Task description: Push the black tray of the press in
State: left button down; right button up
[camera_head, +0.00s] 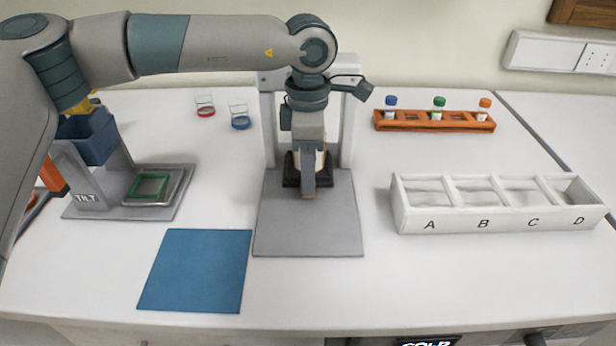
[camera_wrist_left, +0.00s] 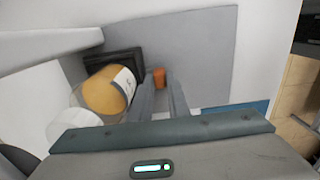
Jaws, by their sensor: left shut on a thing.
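The press has a grey base plate (camera_head: 310,230) with white posts (camera_head: 347,130) on either side. Its black tray (camera_head: 291,178) sits between the posts, partly hidden by my left gripper (camera_head: 309,190). The wrist view shows the dark tray (camera_wrist_left: 112,58) with an amber jar (camera_wrist_left: 103,92), white-labelled, on or just above it; I cannot tell whether they touch. My left gripper's fingers (camera_wrist_left: 162,90) point down in front of the tray and are shut on a small orange knob (camera_wrist_left: 159,76) at its front. My right gripper is not in view.
A blue mat (camera_head: 195,270) lies at front left. The tilt stand (camera_head: 85,205) is at left, two small beakers (camera_head: 239,118) behind. An orange vial rack (camera_head: 435,122) and white box (camera_head: 500,222) marked A to D stand right. My left arm spans the upper left.

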pick_arm(q)
jog(key=c, duration=1.7)
grip_release()
